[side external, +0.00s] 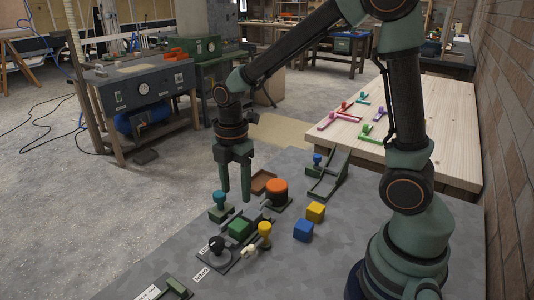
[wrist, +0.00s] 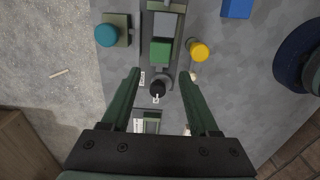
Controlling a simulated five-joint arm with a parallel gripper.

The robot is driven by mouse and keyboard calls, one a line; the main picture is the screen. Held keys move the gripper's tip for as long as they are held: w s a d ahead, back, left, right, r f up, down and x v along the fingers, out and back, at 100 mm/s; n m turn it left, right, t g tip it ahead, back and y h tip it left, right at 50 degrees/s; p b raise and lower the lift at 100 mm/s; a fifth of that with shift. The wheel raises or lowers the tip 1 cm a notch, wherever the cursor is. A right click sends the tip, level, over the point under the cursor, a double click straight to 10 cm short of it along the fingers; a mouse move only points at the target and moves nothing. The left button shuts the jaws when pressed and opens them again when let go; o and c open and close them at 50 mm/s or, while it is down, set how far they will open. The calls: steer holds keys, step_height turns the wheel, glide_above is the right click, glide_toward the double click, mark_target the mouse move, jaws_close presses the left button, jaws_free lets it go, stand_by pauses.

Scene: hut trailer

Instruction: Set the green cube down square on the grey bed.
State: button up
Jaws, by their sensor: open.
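The green cube (side external: 238,228) rests on a dark narrow fixture, between a black knob and the fixture's far part. In the wrist view the cube (wrist: 161,51) lies just beyond the fingertips, next to a flat grey patch (wrist: 165,25) framed in dark, which looks like the grey bed. I cannot tell from the side whether the cube overlaps it. My gripper (side external: 235,196) points down, open and empty, above the fixture and apart from the cube. In the wrist view its two fingers (wrist: 160,74) stand well apart.
A blue cube (side external: 303,230), a yellow cube (side external: 315,211) and an orange-topped round (side external: 277,189) stand to the right. A green ramp (side external: 330,176) is behind.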

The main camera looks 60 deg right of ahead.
steer(key=s+d+r+m+t, duration=0.2)
steer(key=s+r+m+t, duration=0.3)
steer(key=m, duration=1.3)
step_height(320, 180, up, 7)
steer(key=s, duration=0.3)
steer(key=shift+d+f+t, duration=0.15)
steer(key=shift+d+t, duration=0.15)
